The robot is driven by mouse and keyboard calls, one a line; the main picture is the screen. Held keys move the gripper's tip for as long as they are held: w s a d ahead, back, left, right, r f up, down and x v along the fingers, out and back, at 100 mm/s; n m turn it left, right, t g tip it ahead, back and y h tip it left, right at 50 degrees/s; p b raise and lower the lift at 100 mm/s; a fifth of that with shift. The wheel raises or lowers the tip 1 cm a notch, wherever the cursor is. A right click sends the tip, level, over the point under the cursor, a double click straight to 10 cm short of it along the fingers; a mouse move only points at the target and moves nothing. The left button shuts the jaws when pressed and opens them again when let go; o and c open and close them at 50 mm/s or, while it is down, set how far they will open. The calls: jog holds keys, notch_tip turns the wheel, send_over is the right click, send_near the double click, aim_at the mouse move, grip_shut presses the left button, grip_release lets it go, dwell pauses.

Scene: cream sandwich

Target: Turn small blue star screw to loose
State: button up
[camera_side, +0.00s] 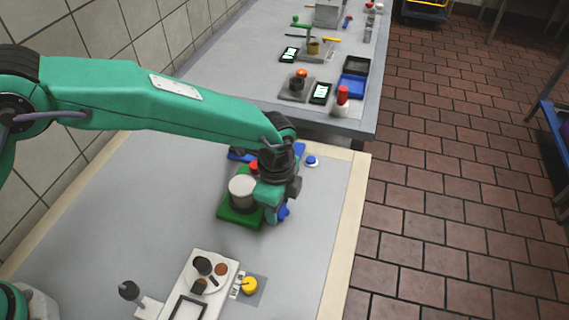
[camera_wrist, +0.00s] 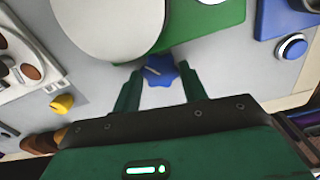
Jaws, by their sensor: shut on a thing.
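The small blue star screw (camera_wrist: 161,70) shows in the wrist view between the two green fingers of my gripper (camera_wrist: 160,74), with a pale mark on its face. It sits at the edge of the green base (camera_wrist: 222,32) beside a large light-grey cylinder (camera_wrist: 108,20). In the side view the star (camera_side: 283,212) shows just below my gripper (camera_side: 279,204), partly hidden by it. The green base (camera_side: 229,217) and the cylinder (camera_side: 242,192) stand left of my gripper. My gripper is shut on the star. Whether the star is loose or tight cannot be told.
A round blue button (camera_side: 311,160) and a red part (camera_side: 254,167) are behind my gripper. A white panel (camera_side: 182,291) with dark and brown discs and a yellow knob (camera_side: 250,284) are at the front. The grey table is clear at left.

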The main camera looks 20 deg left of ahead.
jog(key=shift+n, duration=3)
jog(key=o, duration=1)
jog(key=shift+c, duration=0.2)
